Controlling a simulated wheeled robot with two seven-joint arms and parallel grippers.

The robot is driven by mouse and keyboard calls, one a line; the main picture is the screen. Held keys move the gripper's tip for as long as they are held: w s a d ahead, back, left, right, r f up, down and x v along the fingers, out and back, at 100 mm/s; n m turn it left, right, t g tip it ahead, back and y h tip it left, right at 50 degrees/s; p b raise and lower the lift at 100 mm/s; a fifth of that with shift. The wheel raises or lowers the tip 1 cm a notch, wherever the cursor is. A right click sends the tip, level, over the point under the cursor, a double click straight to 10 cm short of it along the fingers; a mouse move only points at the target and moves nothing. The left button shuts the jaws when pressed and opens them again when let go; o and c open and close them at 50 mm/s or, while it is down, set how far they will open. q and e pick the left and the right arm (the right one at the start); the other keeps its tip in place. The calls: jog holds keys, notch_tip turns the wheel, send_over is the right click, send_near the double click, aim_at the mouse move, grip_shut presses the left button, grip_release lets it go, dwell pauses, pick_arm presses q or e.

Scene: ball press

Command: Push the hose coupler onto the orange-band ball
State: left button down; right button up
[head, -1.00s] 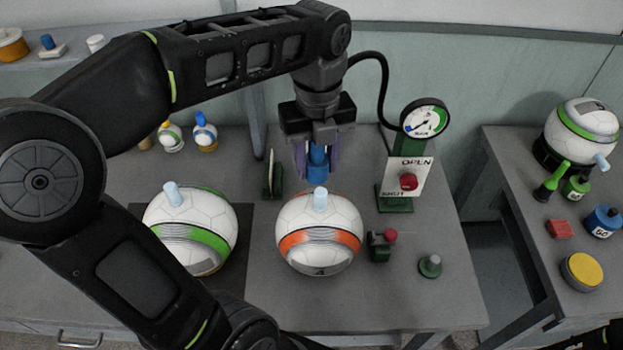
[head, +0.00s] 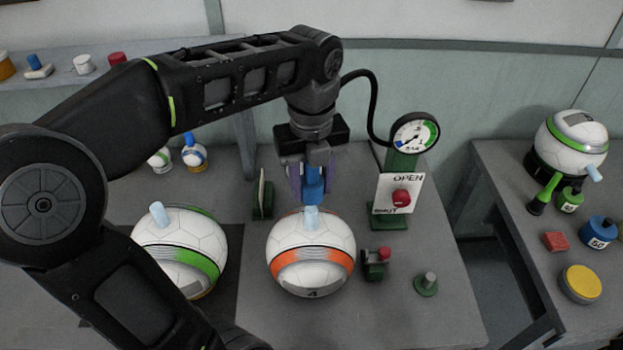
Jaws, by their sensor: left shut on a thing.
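The orange-band ball (head: 311,258) sits on the table with a pale blue stem (head: 311,217) standing up from its top. My left gripper (head: 311,190) is shut on the blue hose coupler (head: 313,188) and holds it upright. The coupler's lower end is right at the top of the stem in the picture; I cannot tell whether they touch. A black hose (head: 372,100) arches from near the gripper towards the gauge post. My right gripper is not in view.
A green-band ball (head: 180,245) sits to the left on a dark mat. The gauge (head: 415,133) and the OPEN/SHUT panel with a red knob (head: 401,197) stand at the right. A small green fixture with a red knob (head: 377,262) and a green peg (head: 426,284) stand right of the ball.

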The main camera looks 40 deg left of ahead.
aim_at(311, 210)
pick_arm(q)
jog(key=shift+f+b, duration=0.9)
jog(key=shift+f, duration=0.65)
dwell(0.7)
jog(key=shift+f+b, duration=1.4)
jog(key=shift+f, duration=0.75)
jog(key=c, duration=0.8)
grip_release()
jog(key=shift+o, duration=0.2)
